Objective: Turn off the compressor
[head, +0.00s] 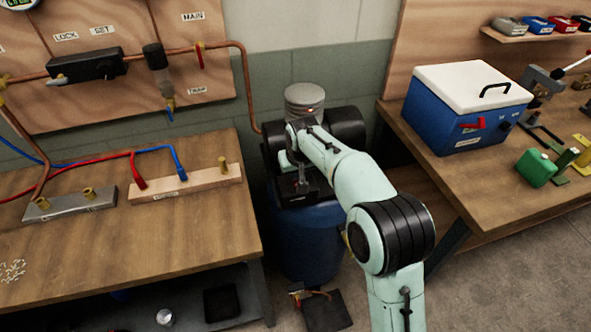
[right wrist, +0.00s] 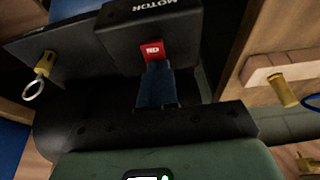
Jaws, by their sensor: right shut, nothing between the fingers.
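The compressor (head: 303,245) is a blue tank on the floor between two benches, with dark machinery and a grey ribbed cylinder (head: 305,100) on top. My right arm covers part of it. In the right wrist view a black box (right wrist: 195,40) is marked MOTOR, upside down. It carries a red switch (right wrist: 152,50) with white lettering that looks like ON upside down. My right gripper (right wrist: 156,68) is shut and empty, its tips at the switch's lower edge; I cannot tell whether they touch. It also shows in the head view (head: 302,184). My left gripper is not in view.
A brass fitting with a ring (right wrist: 39,74) sits beside the motor box. The left bench (head: 130,260) carries hoses and manifolds. A blue box with a white lid (head: 465,105) stands on the right bench. A copper pipe (head: 246,90) runs down the wall behind the compressor.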

